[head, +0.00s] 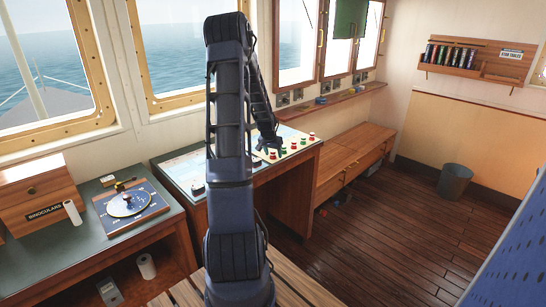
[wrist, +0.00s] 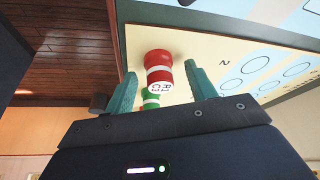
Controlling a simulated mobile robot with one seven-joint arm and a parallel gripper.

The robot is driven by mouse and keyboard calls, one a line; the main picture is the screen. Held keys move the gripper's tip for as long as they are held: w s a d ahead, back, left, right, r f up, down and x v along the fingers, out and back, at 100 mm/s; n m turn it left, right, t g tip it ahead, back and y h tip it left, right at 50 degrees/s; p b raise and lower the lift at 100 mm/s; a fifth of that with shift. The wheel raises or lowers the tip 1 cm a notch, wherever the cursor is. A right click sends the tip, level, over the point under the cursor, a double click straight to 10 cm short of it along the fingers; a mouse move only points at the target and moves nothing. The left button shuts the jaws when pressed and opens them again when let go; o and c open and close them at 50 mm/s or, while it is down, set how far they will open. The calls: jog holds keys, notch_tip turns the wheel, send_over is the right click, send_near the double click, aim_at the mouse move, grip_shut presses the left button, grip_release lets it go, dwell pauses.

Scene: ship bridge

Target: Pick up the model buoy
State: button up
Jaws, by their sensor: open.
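Several small red and green model buoys (head: 293,146) stand in rows on a pale board on the chart desk in the head view. In the wrist view, a red model buoy (wrist: 158,60) with a white band and a marked white top is between the two teal fingers of my gripper (wrist: 160,73). The fingers are apart, with gaps showing on both sides of the buoy. A green buoy (wrist: 150,100) shows partly behind it. In the head view, my gripper (head: 268,147) is low over the left end of the buoys, and my arm hides part of the desk.
The pale board (wrist: 215,60) carries printed ovals and numbers. A side desk (head: 95,240) at left holds a binoculars box (head: 38,195) and a round instrument (head: 128,205). A wooden bench (head: 350,155) runs along the windows. A bin (head: 455,182) stands on open floor at right.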

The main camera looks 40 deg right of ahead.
jog(key=c, duration=1.1)
jog(key=shift+o, duration=0.2)
notch_tip(320, 180, up, 20)
